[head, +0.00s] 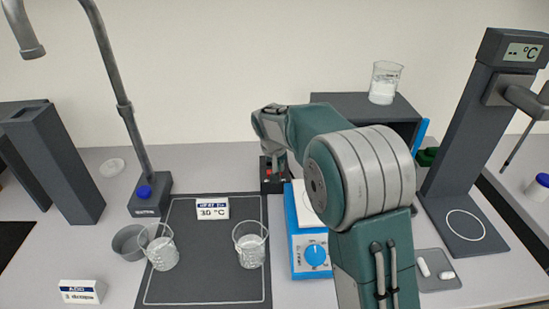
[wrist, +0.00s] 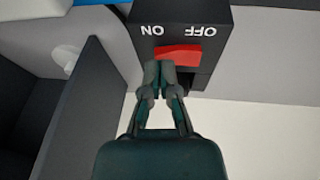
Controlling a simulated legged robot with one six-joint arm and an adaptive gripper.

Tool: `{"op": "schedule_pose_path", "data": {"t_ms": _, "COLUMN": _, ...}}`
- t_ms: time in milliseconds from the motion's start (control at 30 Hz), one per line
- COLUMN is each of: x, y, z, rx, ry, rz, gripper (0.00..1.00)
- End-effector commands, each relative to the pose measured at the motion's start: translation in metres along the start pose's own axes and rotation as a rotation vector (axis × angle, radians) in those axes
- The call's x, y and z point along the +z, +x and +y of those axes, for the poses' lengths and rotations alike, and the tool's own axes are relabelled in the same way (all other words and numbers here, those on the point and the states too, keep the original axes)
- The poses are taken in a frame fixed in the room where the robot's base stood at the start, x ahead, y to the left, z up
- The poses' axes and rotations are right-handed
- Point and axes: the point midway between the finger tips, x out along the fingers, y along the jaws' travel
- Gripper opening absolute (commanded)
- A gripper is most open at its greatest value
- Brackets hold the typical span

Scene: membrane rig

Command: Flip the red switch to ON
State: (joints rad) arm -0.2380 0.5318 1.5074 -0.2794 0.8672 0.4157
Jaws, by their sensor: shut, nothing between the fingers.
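The red switch (wrist: 178,54) sits on a dark box (wrist: 182,18), with upside-down ON lettering at its left end and OFF at its right in the wrist view. I cannot tell for sure which end is pressed in. My gripper (wrist: 159,68) is shut and empty, its fingertips right at the ON end of the switch and overlapping its edge; I cannot tell whether they touch. In the head view the box (head: 267,187) stands behind the dark mat, with my gripper (head: 279,158) over it and hiding part of the switch.
A blue hotplate (head: 303,262) stands just right of the box, partly behind my arm. Two glass beakers (head: 163,254) (head: 250,250) stand on the mat (head: 205,288). A dark shelf (head: 340,100) bearing a beaker (head: 384,83) is behind my arm. A tall stand (head: 462,130) is at right.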

Motion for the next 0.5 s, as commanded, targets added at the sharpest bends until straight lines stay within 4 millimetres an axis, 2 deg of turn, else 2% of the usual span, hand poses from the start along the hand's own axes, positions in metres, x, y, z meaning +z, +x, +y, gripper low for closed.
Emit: {"op": "schedule_pose_path", "data": {"t_ms": 500, "x": 0.0020, "y": 0.0061, "z": 0.0036, "rx": -0.040, "ry": 0.014, "rz": -0.004, "gripper": 0.00}}
